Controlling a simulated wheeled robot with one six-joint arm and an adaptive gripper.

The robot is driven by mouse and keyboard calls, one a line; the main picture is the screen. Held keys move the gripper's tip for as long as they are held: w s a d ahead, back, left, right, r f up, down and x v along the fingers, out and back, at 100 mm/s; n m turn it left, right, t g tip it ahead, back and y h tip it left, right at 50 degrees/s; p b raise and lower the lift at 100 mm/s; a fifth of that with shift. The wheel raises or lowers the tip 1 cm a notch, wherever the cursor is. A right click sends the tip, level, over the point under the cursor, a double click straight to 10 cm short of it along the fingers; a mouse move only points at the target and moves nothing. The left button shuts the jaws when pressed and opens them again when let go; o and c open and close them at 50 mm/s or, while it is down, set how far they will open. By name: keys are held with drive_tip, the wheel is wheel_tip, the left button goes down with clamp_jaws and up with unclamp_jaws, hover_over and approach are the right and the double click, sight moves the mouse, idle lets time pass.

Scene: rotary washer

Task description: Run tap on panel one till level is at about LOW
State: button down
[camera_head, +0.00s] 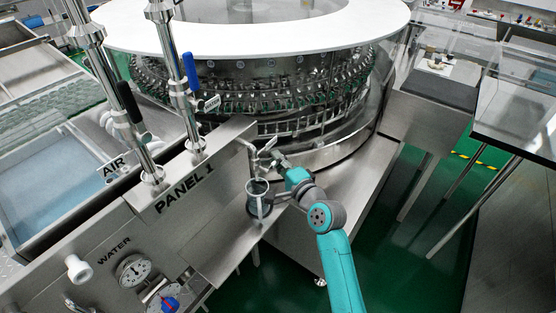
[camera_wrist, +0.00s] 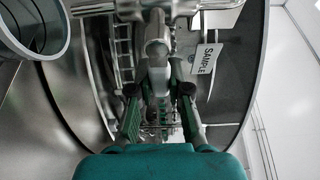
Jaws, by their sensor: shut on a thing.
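Panel one (camera_head: 220,170), lettered PANEL 1, is the slanted metal front at the middle left. A metal tap (camera_head: 253,150) sticks out from its right end, and its handle (camera_wrist: 158,75) shows in the wrist view. My gripper (camera_head: 277,161) is at the tap; in the wrist view its two fingers (camera_wrist: 160,95) are closed in on either side of the handle. A cylindrical vessel (camera_head: 258,198) stands upright below the tap, left of my gripper. Its rim (camera_wrist: 66,32) shows at the wrist view's upper left. I cannot read its level or a LOW mark.
A tag lettered SAMPLE (camera_wrist: 206,58) hangs beside the tap. The large rotary washer (camera_head: 250,75) stands behind. Two upright pipes with blue (camera_head: 191,72) and black (camera_head: 128,102) handles rise at left. Green floor (camera_head: 400,260) is open at right.

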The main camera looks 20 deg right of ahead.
drive_tip(key=shift+s+a+f+m+g+y, duration=0.2)
drive_tip(key=shift+f+m+g, duration=0.45)
drive_tip(key=shift+m, duration=0.6)
drive_tip(key=shift+s+a+f+m+g+y, duration=0.2)
drive_tip(key=shift+f+m+g, duration=0.4)
drive_tip(key=shift+m, duration=0.7)
drive_tip(key=shift+s+a+f+m+g+y, duration=0.1)
drive_tip(key=shift+a+f+m+g+y, duration=0.15)
drive_tip(key=shift+f+m+g, duration=0.7)
drive_tip(key=shift+a+r+m+t, duration=0.1)
drive_tip(key=shift+r+m+t, duration=0.2)
drive_tip(key=shift+m, duration=0.1)
drive_tip(key=c, duration=1.1)
unclamp_jaws()
drive_tip(key=v, duration=1.2)
